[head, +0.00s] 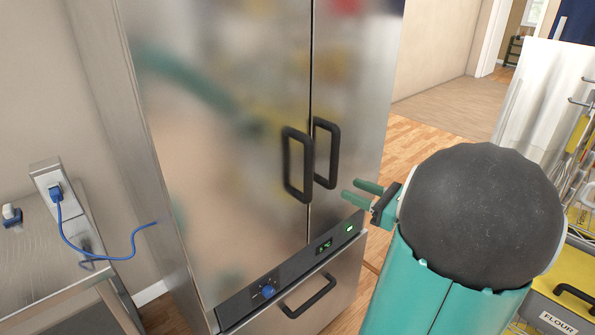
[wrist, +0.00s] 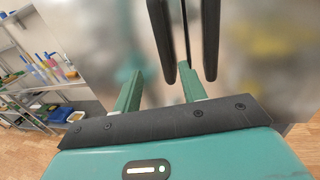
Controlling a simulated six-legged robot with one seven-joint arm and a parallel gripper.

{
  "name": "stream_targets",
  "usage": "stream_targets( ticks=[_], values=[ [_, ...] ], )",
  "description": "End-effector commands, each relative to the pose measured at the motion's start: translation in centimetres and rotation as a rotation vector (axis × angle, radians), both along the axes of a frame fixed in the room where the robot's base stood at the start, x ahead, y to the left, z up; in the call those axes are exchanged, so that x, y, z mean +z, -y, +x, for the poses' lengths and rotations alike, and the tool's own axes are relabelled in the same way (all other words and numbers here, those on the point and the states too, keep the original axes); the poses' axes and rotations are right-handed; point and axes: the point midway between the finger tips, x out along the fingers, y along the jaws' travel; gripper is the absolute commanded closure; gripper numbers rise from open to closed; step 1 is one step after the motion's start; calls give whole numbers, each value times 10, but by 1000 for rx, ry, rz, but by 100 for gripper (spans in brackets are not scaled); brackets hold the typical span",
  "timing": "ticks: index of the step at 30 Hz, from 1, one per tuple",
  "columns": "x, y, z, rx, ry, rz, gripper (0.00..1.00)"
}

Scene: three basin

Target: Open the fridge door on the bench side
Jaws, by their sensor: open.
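The steel fridge has two upper doors with a black loop handle each, beside their meeting seam. The left door (head: 215,130), on the bench side, is shut, and its handle (head: 298,165) faces me. The right door (head: 355,80) is also shut, with its handle (head: 326,153) close by. My gripper (head: 358,193) is open and empty, right of and slightly below both handles in the head view. In the wrist view, the green fingers (wrist: 160,82) point at the fridge front. One black handle (wrist: 160,40) appears between them and another (wrist: 210,40) to the right; their depth is unclear.
The metal bench (head: 40,255) stands left of the fridge, with sockets and a blue cable (head: 110,257). Below the doors are a control panel (head: 290,270) and a drawer handle (head: 307,293). Shelving with yellow bins (head: 575,265) stands at right. Wood floor shows between.

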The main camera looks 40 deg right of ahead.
Motion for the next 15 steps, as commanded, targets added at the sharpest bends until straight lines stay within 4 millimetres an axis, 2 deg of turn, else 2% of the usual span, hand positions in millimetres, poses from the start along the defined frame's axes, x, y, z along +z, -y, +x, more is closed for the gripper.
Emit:
stream_targets(
  ticks=[8, 15],
  values=[
    [-1, -6, 39, 6, -3, -2, 58],
    [-1, -18, 87, 7, -5, -2, 58]
  ],
)
